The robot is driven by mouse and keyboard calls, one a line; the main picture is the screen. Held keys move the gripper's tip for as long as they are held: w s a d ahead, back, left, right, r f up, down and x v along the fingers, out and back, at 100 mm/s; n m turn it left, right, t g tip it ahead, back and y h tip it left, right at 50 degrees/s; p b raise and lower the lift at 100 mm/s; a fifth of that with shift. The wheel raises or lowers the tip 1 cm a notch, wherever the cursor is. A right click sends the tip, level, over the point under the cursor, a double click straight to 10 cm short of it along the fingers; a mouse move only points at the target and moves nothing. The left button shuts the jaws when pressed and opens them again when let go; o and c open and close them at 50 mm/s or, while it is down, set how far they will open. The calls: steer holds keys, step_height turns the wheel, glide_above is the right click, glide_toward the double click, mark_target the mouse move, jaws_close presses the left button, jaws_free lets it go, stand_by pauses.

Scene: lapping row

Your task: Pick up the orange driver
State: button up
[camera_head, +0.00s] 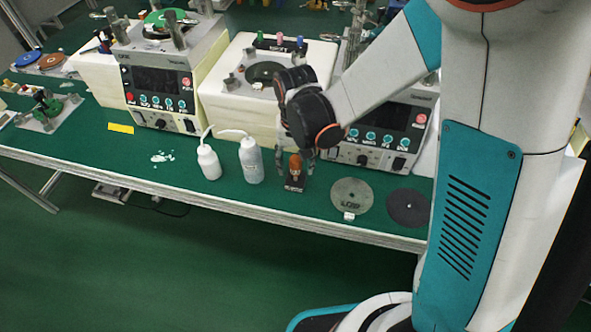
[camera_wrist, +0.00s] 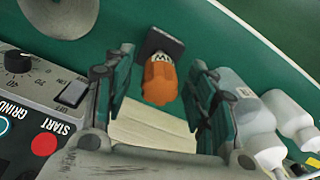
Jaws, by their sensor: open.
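The orange driver (camera_head: 295,163) stands upright on a small black base (camera_head: 294,186) near the front edge of the green table. In the wrist view the orange driver (camera_wrist: 160,82) shows between my two fingers, with the black base (camera_wrist: 158,42) beyond it. My gripper (camera_head: 295,170) is open and reaches down over the driver, one finger on each side. In the wrist view my gripper (camera_wrist: 162,60) shows gaps between both fingers and the driver. The driver's lower part is hidden by its handle in the wrist view.
A grey bottle (camera_head: 251,160) stands just left of the driver, and a white bottle (camera_head: 208,161) farther left. A grey disc (camera_head: 352,195) and a dark disc (camera_head: 407,207) lie to the right. A lapping machine (camera_head: 378,135) stands close behind my gripper.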

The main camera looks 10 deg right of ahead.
steer(key=shift+f, duration=0.2)
steer(key=shift+c, duration=0.2)
steer(key=c, duration=1.1)
steer(key=shift+r, duration=0.1)
steer(key=shift+c, duration=0.2)
step_height(320, 180, up, 20)
steer(key=p, duration=1.4)
